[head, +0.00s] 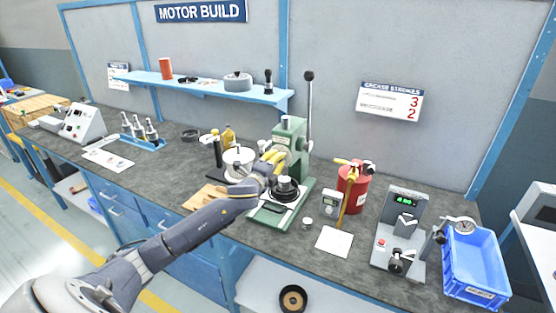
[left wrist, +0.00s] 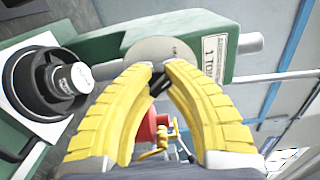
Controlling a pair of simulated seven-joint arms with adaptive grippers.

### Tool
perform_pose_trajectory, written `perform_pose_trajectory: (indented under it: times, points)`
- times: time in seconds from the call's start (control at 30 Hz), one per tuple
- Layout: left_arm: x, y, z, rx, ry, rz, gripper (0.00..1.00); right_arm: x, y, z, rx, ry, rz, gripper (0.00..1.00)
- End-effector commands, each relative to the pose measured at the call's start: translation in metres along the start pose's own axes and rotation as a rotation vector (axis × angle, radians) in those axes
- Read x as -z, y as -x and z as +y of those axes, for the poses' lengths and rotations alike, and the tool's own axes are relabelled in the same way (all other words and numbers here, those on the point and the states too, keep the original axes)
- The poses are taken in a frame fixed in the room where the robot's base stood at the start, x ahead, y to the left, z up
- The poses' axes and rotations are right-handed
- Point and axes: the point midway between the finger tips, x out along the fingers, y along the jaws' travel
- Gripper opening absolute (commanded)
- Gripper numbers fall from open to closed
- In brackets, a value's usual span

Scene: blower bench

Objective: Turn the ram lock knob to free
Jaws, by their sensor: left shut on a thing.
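The green press (head: 290,137) stands at the middle of the bench, with a tall black-knobbed lever (head: 309,110). In the left wrist view a round pale plate (left wrist: 160,48) with partly hidden lettering sits on the press's green body (left wrist: 205,18). My left gripper (head: 273,159) is at the press head. Its yellow fingers (left wrist: 159,72) are shut on the small dark ram lock knob (left wrist: 160,84) in front of the plate. The fingers hide most of the knob and the plate's marks, so I cannot read its setting. My right gripper is not in view.
A dark round part with a silver top (head: 287,186) sits on the press base below my gripper. A white-lidded pot (head: 238,157) stands left, a red container (head: 353,186) right. A blue crate (head: 475,262) and a test unit (head: 402,232) stand at far right.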

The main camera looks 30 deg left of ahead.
Motion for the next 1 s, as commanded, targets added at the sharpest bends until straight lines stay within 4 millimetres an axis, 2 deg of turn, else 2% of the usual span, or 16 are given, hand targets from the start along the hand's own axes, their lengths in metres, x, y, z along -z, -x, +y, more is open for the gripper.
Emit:
perform_pose_trajectory:
  times: [0.3, 0.8, 0.83, 1.0]
  points:
    - [0.0024, 0.0003, 0.0007, -0.001, 0.109, 0.004, 0.0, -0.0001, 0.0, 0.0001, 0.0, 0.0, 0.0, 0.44]
    - [0.0028, 0.0003, 0.0005, -0.001, 0.128, 0.005, 0.0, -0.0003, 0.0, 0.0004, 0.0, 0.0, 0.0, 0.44]
    - [0.0029, 0.0004, 0.0005, -0.001, 0.128, 0.005, 0.13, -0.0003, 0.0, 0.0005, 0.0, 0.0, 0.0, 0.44]
    - [0.0021, 0.0002, 0.0003, 0.0, 0.126, 0.004, 0.33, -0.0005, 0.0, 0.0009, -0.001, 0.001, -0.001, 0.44]
